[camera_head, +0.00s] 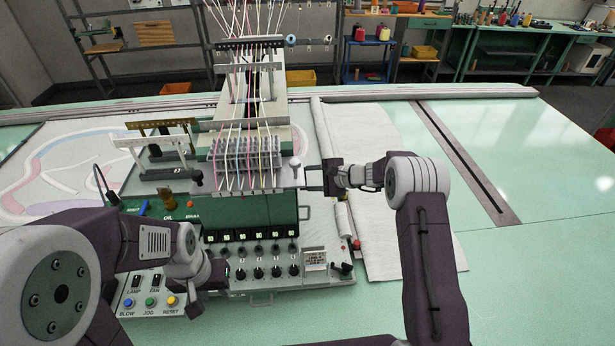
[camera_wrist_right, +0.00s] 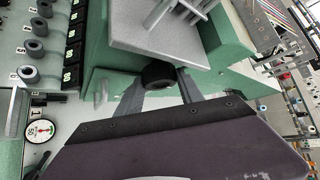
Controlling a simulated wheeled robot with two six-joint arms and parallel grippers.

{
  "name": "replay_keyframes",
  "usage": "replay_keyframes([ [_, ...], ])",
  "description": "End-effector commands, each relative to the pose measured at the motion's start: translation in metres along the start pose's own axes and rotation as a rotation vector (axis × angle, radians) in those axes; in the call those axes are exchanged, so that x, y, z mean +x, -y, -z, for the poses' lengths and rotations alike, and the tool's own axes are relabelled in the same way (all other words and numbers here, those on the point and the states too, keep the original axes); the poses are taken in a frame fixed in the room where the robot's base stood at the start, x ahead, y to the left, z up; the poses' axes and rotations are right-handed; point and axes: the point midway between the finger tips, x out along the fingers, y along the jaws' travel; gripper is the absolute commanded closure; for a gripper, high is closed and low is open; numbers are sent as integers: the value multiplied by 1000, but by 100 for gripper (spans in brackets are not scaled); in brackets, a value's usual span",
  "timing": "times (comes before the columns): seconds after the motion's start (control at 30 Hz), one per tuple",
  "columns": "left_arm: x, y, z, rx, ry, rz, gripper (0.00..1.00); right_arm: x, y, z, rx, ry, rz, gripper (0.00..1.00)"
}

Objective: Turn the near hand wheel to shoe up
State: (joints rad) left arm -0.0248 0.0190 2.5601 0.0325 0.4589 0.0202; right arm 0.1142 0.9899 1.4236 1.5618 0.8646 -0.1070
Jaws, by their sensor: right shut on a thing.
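My right gripper (camera_head: 308,178) reaches in from the right to the right side of the green tufting head (camera_head: 255,212). In the right wrist view its two fingers (camera_wrist_right: 158,92) stand on either side of a dark round knob, apparently the near hand wheel (camera_wrist_right: 158,74), and are shut on it. The wheel's marks and shoe setting cannot be read. In the head view the gripper hides most of the wheel. My left gripper (camera_head: 212,272) is low over the left end of the control panel; its fingers are too unclear to tell open from shut.
Blue, green and yellow buttons (camera_head: 150,301) sit at the lower left. A dial gauge (camera_wrist_right: 40,130) shows in the wrist view. Yarns run up from the head.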

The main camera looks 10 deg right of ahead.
Motion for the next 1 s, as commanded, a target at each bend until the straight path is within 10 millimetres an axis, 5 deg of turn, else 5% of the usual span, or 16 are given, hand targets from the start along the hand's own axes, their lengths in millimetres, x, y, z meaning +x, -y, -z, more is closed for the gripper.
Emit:
replay_keyframes([
  [0.37,-42,-1,4,0,0,0,64,-1,4,0,195,-4,-201,96],
  [1.0,-28,0,3,0,0,0,64,2,0,2,372,-2,-374,96],
])
